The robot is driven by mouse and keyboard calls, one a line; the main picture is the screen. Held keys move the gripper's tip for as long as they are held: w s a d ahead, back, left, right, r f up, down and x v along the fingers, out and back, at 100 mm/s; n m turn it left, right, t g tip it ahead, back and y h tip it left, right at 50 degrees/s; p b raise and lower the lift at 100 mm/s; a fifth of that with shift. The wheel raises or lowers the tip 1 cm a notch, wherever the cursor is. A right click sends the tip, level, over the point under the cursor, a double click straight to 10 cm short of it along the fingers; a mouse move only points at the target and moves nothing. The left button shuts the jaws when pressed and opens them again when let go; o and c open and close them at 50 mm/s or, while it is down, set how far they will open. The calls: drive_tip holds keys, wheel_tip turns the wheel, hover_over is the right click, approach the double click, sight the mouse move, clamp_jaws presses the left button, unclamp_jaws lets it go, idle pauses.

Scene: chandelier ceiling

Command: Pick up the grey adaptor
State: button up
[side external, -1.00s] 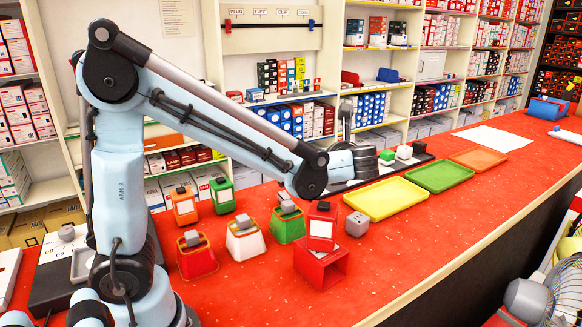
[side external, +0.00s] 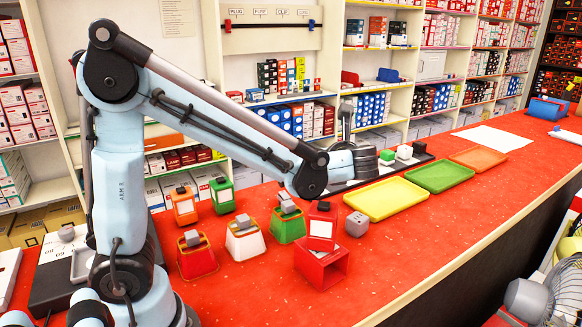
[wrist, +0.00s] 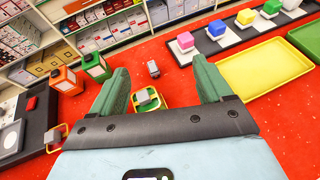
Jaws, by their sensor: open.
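A small grey cube with dark marks on its face (side external: 356,223), which looks like the grey adaptor, sits on the red counter beside a red box in the side view. I cannot make it out for certain in the wrist view. Another small grey block (wrist: 153,68) lies on the counter there, beyond a green pot with a grey block on top (wrist: 148,98). My gripper (wrist: 160,68) has two green fingers spread wide apart with nothing held between them. In the side view the arm reaches over the counter and the fingers cannot be made out.
Red, white and green pots (side external: 245,240) with grey blocks stand left of the cube. An open red box (side external: 322,268) is in front. Orange and green boxes (side external: 184,206) stand behind. Yellow (side external: 385,200), green and orange trays lie right. The front right counter is clear.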

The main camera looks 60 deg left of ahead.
drive_tip(key=n+g+h, duration=0.4)
drive_tip(key=n+h, duration=0.2)
drive_tip(key=h, duration=0.7)
hover_over(358, 217)
wheel_tip(358, 217, down, 7)
drive_tip(key=f, duration=0.6)
drive_tip(key=shift+s+a+f, duration=0.1)
drive_tip(key=shift+a, duration=0.25)
drive_tip(key=shift+d+f, duration=0.2)
drive_tip(key=shift+f, duration=1.2)
drive_tip(key=shift+d+f, duration=0.15)
drive_tip(key=shift+f, duration=1.2)
drive_tip(key=c, duration=1.1)
